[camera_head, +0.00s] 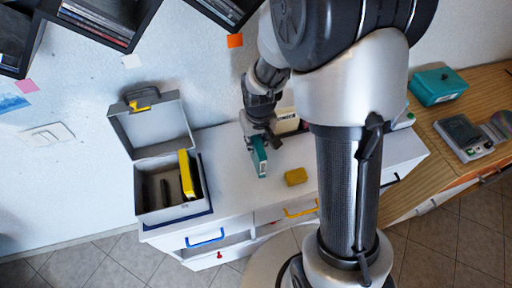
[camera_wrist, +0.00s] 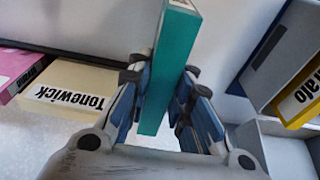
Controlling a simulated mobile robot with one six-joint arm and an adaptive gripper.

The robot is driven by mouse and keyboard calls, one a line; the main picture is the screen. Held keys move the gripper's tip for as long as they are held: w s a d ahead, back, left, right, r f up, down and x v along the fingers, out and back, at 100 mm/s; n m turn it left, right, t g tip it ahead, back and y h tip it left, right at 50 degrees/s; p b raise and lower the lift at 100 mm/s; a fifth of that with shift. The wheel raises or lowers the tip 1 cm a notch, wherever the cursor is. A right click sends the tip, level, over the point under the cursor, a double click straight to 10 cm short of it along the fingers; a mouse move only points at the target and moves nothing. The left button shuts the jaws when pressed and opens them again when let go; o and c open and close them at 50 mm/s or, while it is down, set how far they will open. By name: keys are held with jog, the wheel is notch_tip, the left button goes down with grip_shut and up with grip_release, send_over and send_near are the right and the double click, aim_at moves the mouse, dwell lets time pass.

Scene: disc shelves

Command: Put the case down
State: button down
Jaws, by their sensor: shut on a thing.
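A teal case (camera_head: 259,157) is held upright over the white cabinet top (camera_head: 228,150). My gripper (camera_head: 262,143) is shut on it. In the wrist view the teal case (camera_wrist: 172,65) stands between the two blue-padded fingers of my gripper (camera_wrist: 163,108), its narrow edge toward the camera. I cannot tell whether its lower end touches the cabinet top. My fingers hide part of its sides.
An open grey box (camera_head: 144,210) with a yellow case (camera_head: 187,174) inside stands left. A cream case (camera_head: 286,121) marked Tonewick stands behind my gripper; a pink case (camera_wrist: 20,72) is beside it. A yellow block (camera_head: 295,177) lies near the cabinet's front edge.

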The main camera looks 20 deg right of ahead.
notch_tip(320, 180, down, 3)
jog(key=shift+f+b, duration=0.15)
jog(key=shift+b, duration=0.25)
jog(key=c, duration=1.9)
grip_release()
jog(key=shift+f, duration=0.1)
jog(key=o, duration=0.5)
jog(key=shift+c, duration=0.2)
